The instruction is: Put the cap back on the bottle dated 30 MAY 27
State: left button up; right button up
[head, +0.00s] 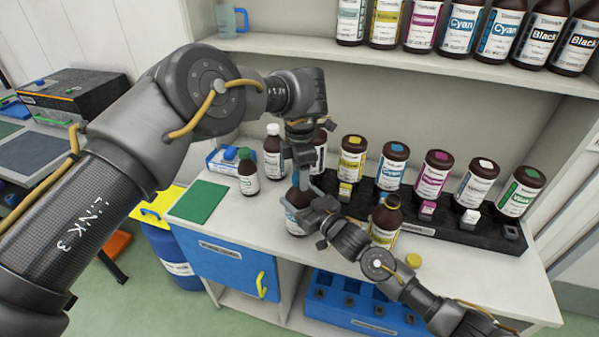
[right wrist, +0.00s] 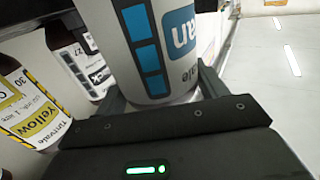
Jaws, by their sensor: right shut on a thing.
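My right gripper (head: 318,218) is shut on a brown bottle with a white and blue Cyan label (head: 296,212), standing at the counter's front; its label (right wrist: 160,45) fills the middle of the right wrist view. My left gripper (head: 301,180) points down right over that bottle's top; a bit of blue shows there, but I cannot tell if it is a cap or whether the jaws are shut. A brown bottle with a yellow-edged label (head: 385,222) stands to the right, its top brown and capless. A yellow cap (head: 413,261) lies on the counter near it. Full dates are not legible.
A black rack (head: 455,235) holds several capped bottles behind, with small blocks before them. A green-capped bottle (head: 248,172) and a white-capped bottle (head: 273,150) stand left. A green mat (head: 200,202) lies at the counter's left. Several bottles line the shelf (head: 300,45) above.

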pick_arm(q)
jog(key=shift+o, duration=0.6)
notch_tip(320, 180, up, 8)
jog(key=shift+f, duration=0.25)
pick_arm(e)
jog(key=o, duration=2)
jog(key=shift+c, duration=0.2)
pick_arm(q)
jog(key=shift+f, duration=0.1)
pick_arm(e)
jog(key=shift+d, duration=0.1)
pick_arm(q)
jog(key=shift+f+b, duration=0.8)
jog(key=shift+b, duration=0.1)
jog(key=shift+f, duration=0.1)
pick_arm(e)
jog(key=v, duration=1)
jog(key=shift+s, duration=0.3)
jog(key=shift+d, duration=0.15)
